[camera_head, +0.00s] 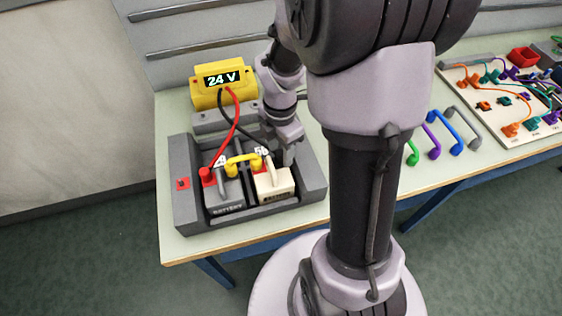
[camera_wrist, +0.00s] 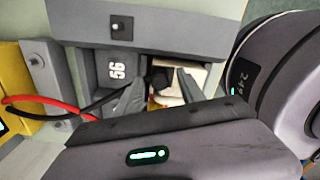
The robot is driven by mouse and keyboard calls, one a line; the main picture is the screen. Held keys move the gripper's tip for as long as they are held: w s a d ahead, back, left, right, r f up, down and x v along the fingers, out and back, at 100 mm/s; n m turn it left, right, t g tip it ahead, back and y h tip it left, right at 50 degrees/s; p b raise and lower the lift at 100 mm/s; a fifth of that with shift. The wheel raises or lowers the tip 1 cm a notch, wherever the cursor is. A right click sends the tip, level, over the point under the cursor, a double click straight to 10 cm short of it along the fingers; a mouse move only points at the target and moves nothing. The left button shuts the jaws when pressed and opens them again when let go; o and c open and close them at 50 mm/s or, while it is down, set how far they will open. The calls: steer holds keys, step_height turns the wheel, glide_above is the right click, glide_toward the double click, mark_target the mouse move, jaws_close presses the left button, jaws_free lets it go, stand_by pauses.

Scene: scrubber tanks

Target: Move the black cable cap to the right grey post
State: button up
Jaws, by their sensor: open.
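The black cable cap (camera_wrist: 160,76) shows in the wrist view between the two fingers of my gripper (camera_wrist: 163,76), beside the beige battery (camera_wrist: 192,75). My gripper (camera_head: 287,153) is open and low over the right battery in the head view, where it hides the cap. The fingers stand either side of the cap; I cannot tell if they touch it. The black cable (camera_wrist: 92,108) runs from the display to the cap, passing behind a finger. A small grey post (camera_wrist: 37,60) stands on the grey rail behind the tray; the arm hides that spot in the head view.
The grey tray (camera_head: 181,212) holds two batteries joined by a yellow jumper (camera_head: 241,160). A red cap (camera_head: 206,174) sits on the left battery. The yellow display (camera_head: 199,98) reads 24 V. Coloured handles (camera_head: 450,135) and a wired board (camera_head: 520,135) lie at the right.

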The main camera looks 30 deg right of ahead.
mark_target(280, 152)
steer(key=shift+f, duration=0.75)
steer(key=shift+r, duration=0.1)
stand_by(0.7)
jaws_close()
stand_by(1.3)
steer(key=shift+r+p, duration=3)
steer(key=shift+p, duration=0.05)
